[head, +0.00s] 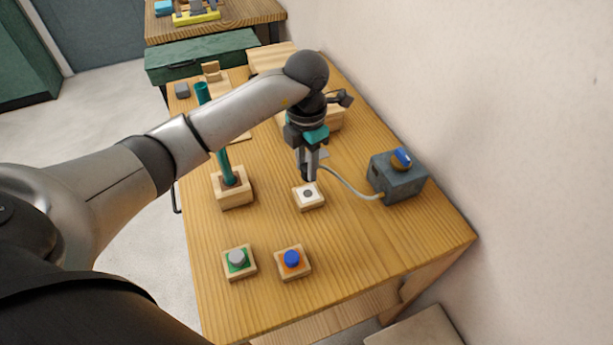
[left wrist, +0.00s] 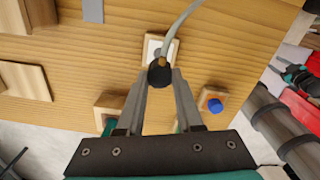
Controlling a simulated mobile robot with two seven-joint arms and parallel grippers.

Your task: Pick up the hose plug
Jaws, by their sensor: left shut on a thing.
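The hose plug (head: 306,173) is a dark cylinder with a brass-coloured fitting, where a grey hose (head: 350,184) joins it. My left gripper (head: 309,168) points down and is shut on the plug. In the left wrist view the plug (left wrist: 160,76) sits between the fingertips. A wooden block with a white plate (head: 308,195) and a dark round centre is just below and in front of the plug. The plug partly covers this plate (left wrist: 152,47) in the left wrist view. I cannot tell how large the gap is. My right gripper is not in view.
The hose runs to a grey box (head: 398,178) with a blue knob on the right. A teal rod (head: 223,160) stands in a wooden block at left. Grey (head: 237,258) and blue (head: 291,259) buttons sit in front. The wall (head: 480,120) borders the table's right side.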

